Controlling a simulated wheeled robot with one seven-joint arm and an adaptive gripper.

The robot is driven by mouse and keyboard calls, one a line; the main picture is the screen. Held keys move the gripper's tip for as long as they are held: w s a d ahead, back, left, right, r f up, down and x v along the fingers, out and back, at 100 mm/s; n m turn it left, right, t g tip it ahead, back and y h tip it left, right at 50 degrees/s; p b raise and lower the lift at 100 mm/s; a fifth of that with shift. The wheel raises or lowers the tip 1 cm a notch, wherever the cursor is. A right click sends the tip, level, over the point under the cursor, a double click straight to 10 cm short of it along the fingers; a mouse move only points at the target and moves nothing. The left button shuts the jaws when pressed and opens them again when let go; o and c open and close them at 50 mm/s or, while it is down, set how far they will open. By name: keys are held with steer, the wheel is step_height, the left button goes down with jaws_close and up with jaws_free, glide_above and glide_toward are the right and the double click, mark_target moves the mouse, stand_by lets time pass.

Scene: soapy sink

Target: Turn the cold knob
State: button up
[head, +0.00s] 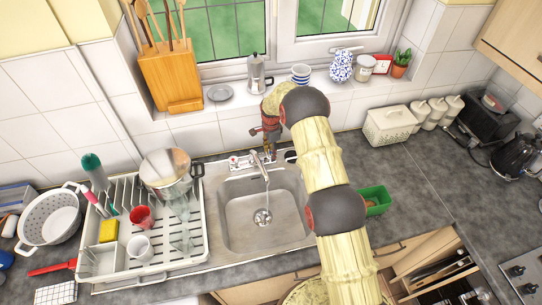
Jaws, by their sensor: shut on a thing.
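The chrome tap (261,170) stands at the back rim of the sink (232,216), its spout over the basin. A knob with a red and white mark (234,161) is at its left. My gripper (269,152) reaches down behind the tap, at its right side. Its jaws are closed on the cold knob, which is mostly hidden by the fingers, so its turned angle cannot be told. My arm comes from the lower right and covers the counter to the right of the tap.
A white dish rack (178,262) with a pot (166,177) and cups stands left of the sink. A green box (377,197) is right of my arm. The windowsill behind holds a moka pot (257,72) and a wooden utensil block (170,78). The right counter has free room.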

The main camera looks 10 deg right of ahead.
steer(key=shift+n+b, duration=0.4)
steer(key=shift+n, duration=0.1)
steer(key=o, duration=1.2)
steer(key=shift+c, duration=0.2)
steer(key=shift+r, duration=0.1)
step_height(320, 180, up, 12)
